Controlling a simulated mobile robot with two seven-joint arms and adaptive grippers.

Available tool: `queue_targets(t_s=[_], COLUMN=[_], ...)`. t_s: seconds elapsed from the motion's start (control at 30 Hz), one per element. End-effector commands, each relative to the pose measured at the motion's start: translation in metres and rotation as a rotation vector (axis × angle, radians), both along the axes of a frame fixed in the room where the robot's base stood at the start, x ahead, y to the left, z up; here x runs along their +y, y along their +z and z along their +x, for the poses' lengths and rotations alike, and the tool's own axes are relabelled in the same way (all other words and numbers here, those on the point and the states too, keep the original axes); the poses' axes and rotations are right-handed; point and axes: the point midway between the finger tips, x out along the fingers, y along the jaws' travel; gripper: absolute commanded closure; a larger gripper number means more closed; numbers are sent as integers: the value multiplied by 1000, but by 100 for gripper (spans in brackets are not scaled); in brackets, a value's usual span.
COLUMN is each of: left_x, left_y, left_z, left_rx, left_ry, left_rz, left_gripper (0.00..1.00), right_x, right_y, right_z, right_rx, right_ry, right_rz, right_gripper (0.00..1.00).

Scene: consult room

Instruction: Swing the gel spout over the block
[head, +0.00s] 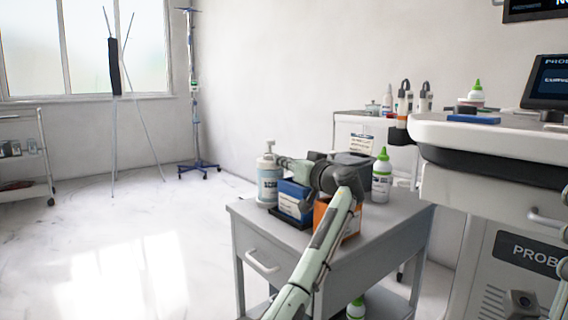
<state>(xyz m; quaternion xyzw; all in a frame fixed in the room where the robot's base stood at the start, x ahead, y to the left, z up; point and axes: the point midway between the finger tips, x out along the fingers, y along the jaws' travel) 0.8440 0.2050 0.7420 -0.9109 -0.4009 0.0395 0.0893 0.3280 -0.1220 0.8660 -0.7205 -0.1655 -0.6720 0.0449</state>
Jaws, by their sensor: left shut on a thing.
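A white pump bottle with a blue-grey label (269,185) stands upright at the left back of the grey cart (290,236). Its pump head with a short spout (269,147) rises above it. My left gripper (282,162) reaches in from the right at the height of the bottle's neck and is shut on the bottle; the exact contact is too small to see. A blue and white box (294,200) sits just right of the bottle, below my gripper. I cannot tell whether it is the block. My right gripper is not in view.
An orange box (338,221) is partly hidden behind my arm. A green-capped bottle (381,178) stands at the cart's right side. A large white probe machine (490,150) stands close on the right. Open floor lies left of the cart.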

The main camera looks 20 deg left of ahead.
Motion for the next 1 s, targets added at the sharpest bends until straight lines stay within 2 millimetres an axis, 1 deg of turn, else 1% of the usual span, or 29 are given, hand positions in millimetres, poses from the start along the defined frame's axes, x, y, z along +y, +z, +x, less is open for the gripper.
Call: queue_targets(t_s=[0.03, 0.27, 0.3, 0.43, 0.67, 0.77, 0.87, 1.0], left_x=[-4, -4, -4, -2, -1, -1, -1, -1], left_y=[0, 0, 0, 0, 0, 3, 15, 41], left_z=[1, 1, 1, 1, 0, 0, 0, 0], left_rx=[1, 0, 0, 0, 0, -2, -4, -5], left_ry=[-9, -10, -10, -7, -3, -2, -2, -3], left_rz=[1, 1, 1, 1, 0, 0, 0, 0], left_gripper=[100, 100, 88, 72, 72, 72, 72, 72], right_x=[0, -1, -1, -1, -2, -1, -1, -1], right_y=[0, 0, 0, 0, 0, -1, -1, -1], right_z=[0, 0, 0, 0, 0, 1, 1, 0], right_rx=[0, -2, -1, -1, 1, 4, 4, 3], right_ry=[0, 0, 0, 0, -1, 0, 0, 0], right_rz=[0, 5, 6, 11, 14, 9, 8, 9], right_gripper=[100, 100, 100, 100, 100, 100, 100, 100])
